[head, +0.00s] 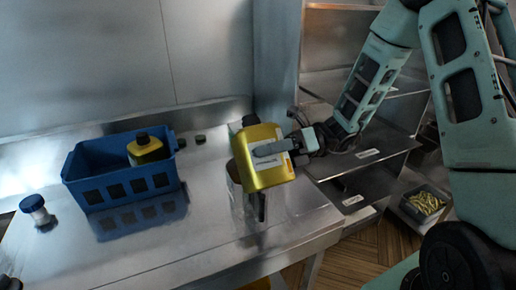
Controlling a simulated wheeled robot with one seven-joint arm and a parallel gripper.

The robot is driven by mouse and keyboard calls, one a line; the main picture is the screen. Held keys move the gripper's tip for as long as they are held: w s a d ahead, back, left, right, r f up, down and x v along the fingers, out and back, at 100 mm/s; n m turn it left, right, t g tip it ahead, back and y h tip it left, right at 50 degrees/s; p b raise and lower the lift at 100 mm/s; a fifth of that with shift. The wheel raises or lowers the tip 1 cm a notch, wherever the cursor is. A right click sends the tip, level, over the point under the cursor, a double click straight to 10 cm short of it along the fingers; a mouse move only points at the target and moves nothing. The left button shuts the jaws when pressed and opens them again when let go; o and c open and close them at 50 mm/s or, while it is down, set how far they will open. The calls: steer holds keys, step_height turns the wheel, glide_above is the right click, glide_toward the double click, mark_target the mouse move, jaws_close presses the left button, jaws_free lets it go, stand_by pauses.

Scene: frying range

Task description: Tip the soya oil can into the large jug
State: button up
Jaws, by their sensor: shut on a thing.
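My gripper (281,146) is shut on a yellow oil can (258,175) with a pale label. The can is held tilted, with its dark top end toward the upper left, above the right part of the steel table. The large jug (239,207) stands on the table below and behind the can, near the table's right end. The can hides much of the jug, including most of its mouth. I cannot tell whether can and jug touch, or whether any oil is flowing.
A blue crate (128,184) stands on the table (190,253) at left, holding another yellow can (147,151) with a dark cap. A small blue-lidded jar (37,210) stands left of it. Small dark caps lie behind. Steel shelves (365,165) are at right. The table's front middle is clear.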

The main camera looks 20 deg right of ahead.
mark_target(234, 145)
steer(key=shift+s+f+m, duration=0.1)
steer(key=shift+s+m, duration=0.3)
steer(key=shift+m, duration=0.5)
steer(key=m, duration=0.1)
steer(key=f+m, duration=0.1)
steer(key=shift+s+m+b, duration=0.3)
steer(key=shift+m, duration=0.1)
steer(key=m+b, duration=0.1)
steer(key=f+m, duration=0.1)
steer(key=m, duration=0.1)
steer(key=shift+s+f+b, duration=0.15)
steer(key=shift+f+b, duration=0.15)
steer(key=shift+b, duration=0.05)
steer(key=m, duration=0.3)
steer(key=shift+w+r+b, duration=0.1)
steer(key=shift+w+b, duration=0.1)
steer(key=shift+b, duration=0.15)
steer(key=shift+r+p, duration=0.3)
steer(key=shift+p, duration=0.3)
steer(key=shift+w+m, duration=0.1)
steer(key=shift+m, duration=0.2)
steer(key=shift+w+r+m+p, duration=0.35)
steer(key=shift+r+m+p, duration=0.65)
steer(key=shift+p, duration=2.95)
steer(key=shift+w+r+m+p, duration=0.3)
steer(key=shift+m+p, duration=0.5)
steer(key=shift+p, duration=0.95)
steer(key=shift+w+r+m+p, duration=0.15)
steer(key=shift+w+m+p, duration=0.2)
steer(key=shift+m+p, duration=0.95)
